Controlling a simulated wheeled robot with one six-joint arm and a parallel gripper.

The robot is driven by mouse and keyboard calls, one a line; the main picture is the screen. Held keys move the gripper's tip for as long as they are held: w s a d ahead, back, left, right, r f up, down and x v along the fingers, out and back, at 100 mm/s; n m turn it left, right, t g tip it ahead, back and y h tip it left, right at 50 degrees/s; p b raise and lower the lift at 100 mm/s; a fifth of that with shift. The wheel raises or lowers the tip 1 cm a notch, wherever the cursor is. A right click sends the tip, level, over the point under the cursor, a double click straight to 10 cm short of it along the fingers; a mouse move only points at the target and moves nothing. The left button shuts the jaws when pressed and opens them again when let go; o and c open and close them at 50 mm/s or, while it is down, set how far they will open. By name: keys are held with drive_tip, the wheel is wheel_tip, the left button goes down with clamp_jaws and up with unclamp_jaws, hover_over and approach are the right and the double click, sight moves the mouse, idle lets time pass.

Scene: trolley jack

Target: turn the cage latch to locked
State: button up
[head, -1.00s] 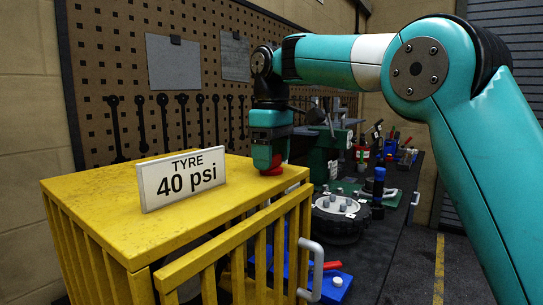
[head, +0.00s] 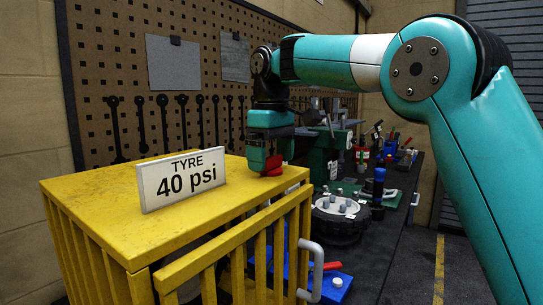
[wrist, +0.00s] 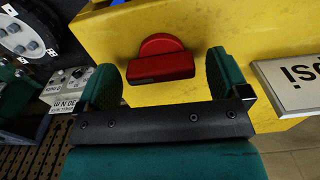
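The cage latch (wrist: 160,62) is a red knob with a rounded back and a straight bar, on the yellow top of the cage (head: 110,195). In the head view the latch (head: 272,166) shows at the far right corner of that top, partly hidden by my gripper (head: 268,160). In the wrist view my gripper (wrist: 163,70) is open, with one green finger on each side of the latch. Gaps show between both fingers and the red bar, so it is not gripped. The bar lies roughly parallel to the gripper's width. No lock marking is visible.
A white "TYRE 40 psi" sign (head: 180,180) stands on the cage top, left of my gripper. A grey handle (head: 311,270) is on the barred front. Behind and right, a bench (head: 385,240) holds a round hub (head: 340,215) and several tools.

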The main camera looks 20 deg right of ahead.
sight(272, 156)
drive_tip(key=shift+r, duration=0.15)
wheel_tip(272, 156, up, 17)
drive_tip(key=p, duration=1.7)
